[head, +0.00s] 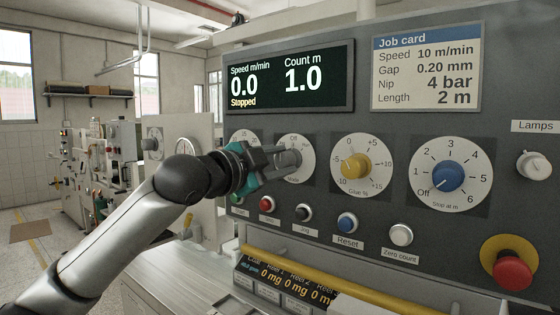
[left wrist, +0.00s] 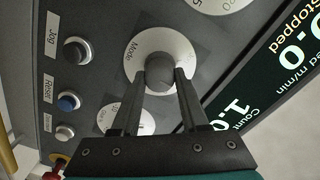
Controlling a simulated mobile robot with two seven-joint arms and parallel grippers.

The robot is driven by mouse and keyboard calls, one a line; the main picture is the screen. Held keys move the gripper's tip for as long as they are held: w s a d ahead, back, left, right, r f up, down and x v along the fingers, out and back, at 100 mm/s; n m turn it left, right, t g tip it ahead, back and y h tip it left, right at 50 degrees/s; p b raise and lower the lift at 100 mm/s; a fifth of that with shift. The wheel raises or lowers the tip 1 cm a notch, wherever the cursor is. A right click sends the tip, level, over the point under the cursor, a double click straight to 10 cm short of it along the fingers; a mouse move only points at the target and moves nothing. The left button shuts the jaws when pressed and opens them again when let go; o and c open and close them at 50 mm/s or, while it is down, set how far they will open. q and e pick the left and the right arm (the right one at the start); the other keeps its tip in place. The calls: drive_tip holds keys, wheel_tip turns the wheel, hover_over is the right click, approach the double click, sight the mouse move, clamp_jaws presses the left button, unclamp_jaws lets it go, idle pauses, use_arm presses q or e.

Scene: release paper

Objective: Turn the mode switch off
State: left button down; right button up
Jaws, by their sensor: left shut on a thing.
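The mode switch is a grey knob on a round white dial (head: 297,143) marked "Off" at the top and "Mode" below. My left gripper (head: 287,160) reaches the panel from the left and is shut on the knob, covering much of the dial in the head view. In the left wrist view the two fingers (left wrist: 160,88) stand on either side of the grey knob (left wrist: 158,66), with the "Mode" label beside it. Which mark the knob points to is hidden. My right gripper is out of view.
Close to the right is the yellow Glue knob (head: 356,166), then the blue Stop knob (head: 448,176). A row of buttons, including blue Reset (head: 347,222), lies below. A red emergency button (head: 512,273) is at lower right. The display (head: 290,78) reads 0.0, Stopped, 1.0.

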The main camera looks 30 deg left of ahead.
use_arm(q)
drive_tip(key=shift+c, duration=2.1)
unclamp_jaws()
drive_tip(key=shift+s, duration=0.1)
drive_tip(key=s+a+b, duration=0.1)
drive_tip(key=s+b, duration=0.8)
drive_tip(key=s, duration=0.6)
drive_tip(key=shift+a, duration=0.1)
